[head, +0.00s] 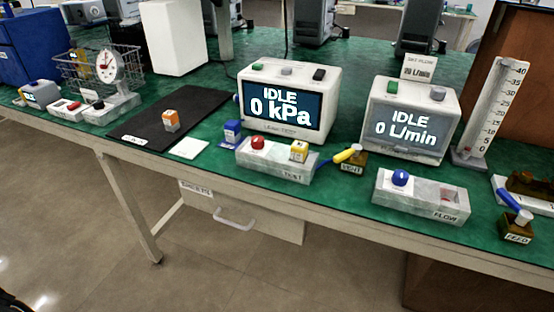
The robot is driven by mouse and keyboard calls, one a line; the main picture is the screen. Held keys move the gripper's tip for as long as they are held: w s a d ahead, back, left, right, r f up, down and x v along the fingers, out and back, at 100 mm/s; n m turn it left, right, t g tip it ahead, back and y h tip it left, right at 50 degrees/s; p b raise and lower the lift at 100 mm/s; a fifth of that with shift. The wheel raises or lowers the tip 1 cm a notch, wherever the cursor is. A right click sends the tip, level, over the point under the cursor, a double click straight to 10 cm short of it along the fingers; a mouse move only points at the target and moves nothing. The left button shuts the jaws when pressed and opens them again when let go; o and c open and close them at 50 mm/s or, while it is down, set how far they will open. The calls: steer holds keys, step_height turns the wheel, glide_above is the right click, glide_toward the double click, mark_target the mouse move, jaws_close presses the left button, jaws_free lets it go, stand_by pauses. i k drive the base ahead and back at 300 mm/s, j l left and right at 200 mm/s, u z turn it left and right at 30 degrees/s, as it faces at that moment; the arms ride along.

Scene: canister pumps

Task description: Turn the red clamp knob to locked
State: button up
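A red knob (258,142) sits on the left part of a long grey block (270,165), whose front label seems to read "TEST". A yellow-and-white piece (299,150) is on the right part of the same block. I cannot read any locked or unlocked mark by the red knob, so its turn position is unclear. A smaller red part (73,106) shows on a white block at the far left. My gripper is not in view.
Behind the block stands a monitor (289,98) reading "IDLE 0 kPa". A yellow-and-blue handled valve (342,157) is close at its right. A blue piece (232,132) stands at its left. Another block (421,199) has a blue knob (400,177).

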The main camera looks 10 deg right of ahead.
mark_target(257, 142)
steer(key=i+l, duration=0.15)
steer(key=l, duration=0.25)
steer(key=i+l, duration=0.1)
steer(key=l, duration=0.25)
steer(key=i+l+u, duration=0.1)
steer(key=l, duration=0.3)
steer(key=i+l, duration=0.15)
steer(key=l, duration=0.25)
